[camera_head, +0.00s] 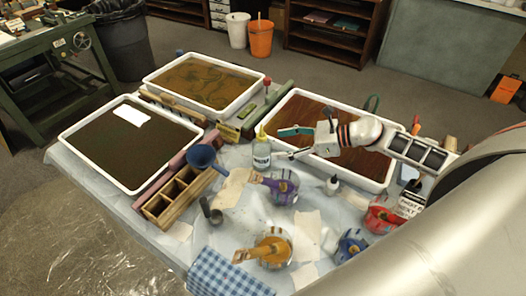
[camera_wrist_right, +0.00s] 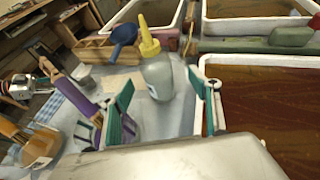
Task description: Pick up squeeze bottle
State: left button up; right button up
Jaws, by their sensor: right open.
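The squeeze bottle (camera_head: 262,155) is clear with a yellow pointed cap and stands upright on the covered table, just left of the right tray. In the right wrist view the bottle (camera_wrist_right: 158,76) shows between and beyond the two fingers. My right gripper (camera_head: 283,143) is open, its fingers pointing left toward the bottle, with nothing held. It is close to the bottle; whether a finger touches it I cannot tell.
A white tray of brown liquid (camera_head: 388,184) lies under my right arm. A blue funnel (camera_head: 201,156) and a wooden divided box (camera_head: 179,196) stand left of the bottle.

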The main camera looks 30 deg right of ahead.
aim_at(265, 147)
jog(key=x, duration=0.2)
jog(key=p+x, duration=0.1)
jog(key=x, duration=0.3)
jog(key=shift+s+a+r+p, duration=0.1)
jog(key=shift+s+a+p, duration=0.15)
jog(key=shift+a+p, duration=0.05)
jog(key=shift+w+a+f, duration=0.35)
jog(key=c, duration=0.9)
